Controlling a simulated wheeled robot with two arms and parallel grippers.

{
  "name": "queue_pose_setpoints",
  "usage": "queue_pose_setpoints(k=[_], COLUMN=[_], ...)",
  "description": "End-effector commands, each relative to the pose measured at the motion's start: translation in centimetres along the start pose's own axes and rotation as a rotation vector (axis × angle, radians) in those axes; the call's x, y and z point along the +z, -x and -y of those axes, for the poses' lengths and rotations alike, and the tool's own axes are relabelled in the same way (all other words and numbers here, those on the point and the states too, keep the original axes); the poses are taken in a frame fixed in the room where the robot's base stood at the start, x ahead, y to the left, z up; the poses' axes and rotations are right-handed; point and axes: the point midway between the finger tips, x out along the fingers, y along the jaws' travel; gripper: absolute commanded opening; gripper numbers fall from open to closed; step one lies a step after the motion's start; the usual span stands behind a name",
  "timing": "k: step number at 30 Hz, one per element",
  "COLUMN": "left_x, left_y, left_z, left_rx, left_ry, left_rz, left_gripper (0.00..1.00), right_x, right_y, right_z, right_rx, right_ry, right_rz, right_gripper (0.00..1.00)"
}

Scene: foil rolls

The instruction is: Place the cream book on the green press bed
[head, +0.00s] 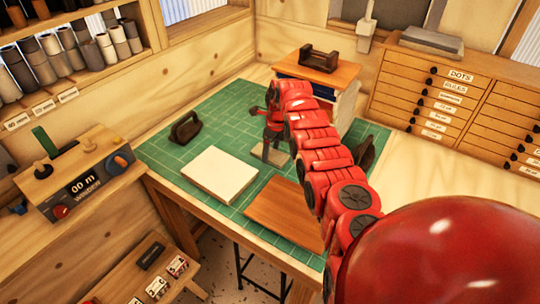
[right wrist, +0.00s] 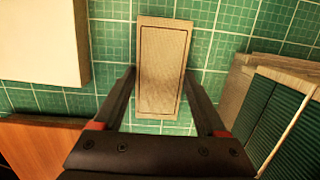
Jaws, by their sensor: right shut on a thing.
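In the head view this block (head: 272,156) shows small below the jaws. Its height above the green surface is hard to tell. A larger pale cream slab (head: 220,174) lies flat to its left, also in the wrist view (right wrist: 42,40). My left gripper is out of view.
A brown board (head: 285,208) lies at the mat's front. A dark handled tool (head: 185,127) stands at the back left. A wooden-topped stand (head: 325,68) is behind my arm. Ridged green panels (right wrist: 275,115) sit close right of the gripper. Green surface shows bare around the held block.

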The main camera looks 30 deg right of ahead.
Motion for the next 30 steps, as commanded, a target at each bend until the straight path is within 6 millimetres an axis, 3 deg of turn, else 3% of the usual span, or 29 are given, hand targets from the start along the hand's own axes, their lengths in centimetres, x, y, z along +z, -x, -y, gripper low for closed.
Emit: queue_pose_setpoints(k=[1,2,14,24,30], left_x=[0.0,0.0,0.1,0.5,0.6], left_y=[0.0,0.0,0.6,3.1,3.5], left_z=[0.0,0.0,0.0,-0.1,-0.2], left_rx=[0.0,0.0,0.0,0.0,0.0], left_ry=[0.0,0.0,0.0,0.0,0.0], left_rz=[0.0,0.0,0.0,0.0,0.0], left_gripper=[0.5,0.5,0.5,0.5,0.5], right_x=[0.0,0.0,0.3,1.2,1.5], right_y=[0.0,0.0,1.2,8.1,9.7], right_z=[0.0,0.0,0.1,0.0,-0.1], right_rx=[0.0,0.0,-0.002,-0.001,0.001], right_ry=[0.0,0.0,0.001,0.0,0.001], right_rz=[0.0,0.0,0.003,0.001,0.0], right_gripper=[0.16,0.07,0.07,0.07,0.07])
